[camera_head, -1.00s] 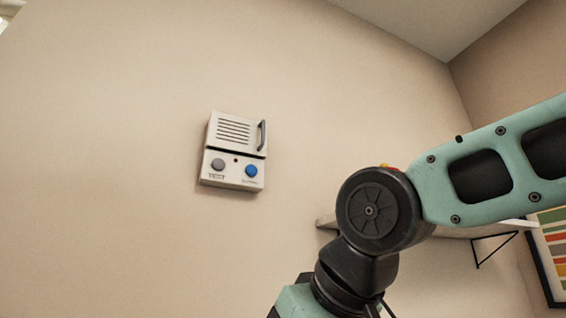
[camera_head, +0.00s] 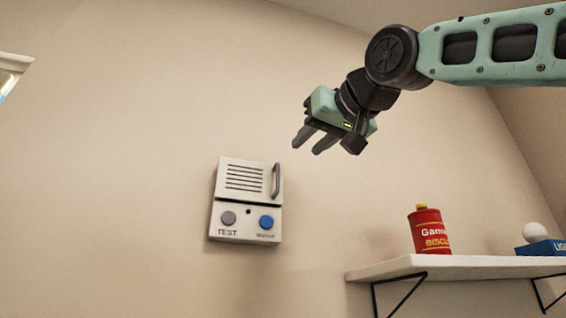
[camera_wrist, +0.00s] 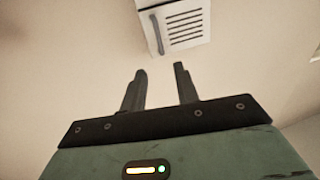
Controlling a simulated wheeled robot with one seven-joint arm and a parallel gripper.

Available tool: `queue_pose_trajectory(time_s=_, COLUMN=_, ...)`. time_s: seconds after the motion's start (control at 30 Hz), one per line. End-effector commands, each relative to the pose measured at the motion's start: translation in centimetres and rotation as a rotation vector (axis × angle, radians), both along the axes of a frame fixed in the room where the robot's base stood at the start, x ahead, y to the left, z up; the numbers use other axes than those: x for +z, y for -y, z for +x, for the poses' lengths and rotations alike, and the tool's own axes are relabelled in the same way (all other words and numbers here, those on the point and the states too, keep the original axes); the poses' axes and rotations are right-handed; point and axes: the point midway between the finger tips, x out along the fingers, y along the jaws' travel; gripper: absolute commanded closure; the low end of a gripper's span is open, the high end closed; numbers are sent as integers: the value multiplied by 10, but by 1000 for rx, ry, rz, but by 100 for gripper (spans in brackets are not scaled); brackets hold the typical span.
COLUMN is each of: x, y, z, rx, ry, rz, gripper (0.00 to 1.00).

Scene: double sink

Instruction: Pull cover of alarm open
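The alarm (camera_head: 247,224) is a pale box on the wall, left of centre in the head view. Its upper part is a slotted cover (camera_head: 242,178) with a dark vertical handle (camera_head: 276,181) on its right side. The cover looks shut. Below it are a grey TEST button (camera_head: 228,218) and a blue button (camera_head: 266,222). My gripper (camera_head: 308,144) is open and empty, above and to the right of the alarm, apart from it. In the wrist view, the gripper fingers (camera_wrist: 160,76) point towards the cover (camera_wrist: 185,22) and its handle (camera_wrist: 157,33); the buttons are out of frame there.
A white wall shelf (camera_head: 430,266) on dark brackets is at the lower right, holding a red biscuit tin (camera_head: 426,232) and a blue box (camera_head: 543,248) with a white ball (camera_head: 534,232) by it. The wall around the alarm is bare.

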Motion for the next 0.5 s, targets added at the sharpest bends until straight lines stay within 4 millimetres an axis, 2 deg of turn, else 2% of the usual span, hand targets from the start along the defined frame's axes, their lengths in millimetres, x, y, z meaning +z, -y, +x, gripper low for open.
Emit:
queue_pose_trajectory(time_s=0.3, x=5, y=-32, z=60, rx=0, ry=-3, rz=-3, gripper=69)
queue_pose_trajectory(time_s=0.5, x=3, y=-45, z=86, rx=1, ry=-2, rz=-2, gripper=69)
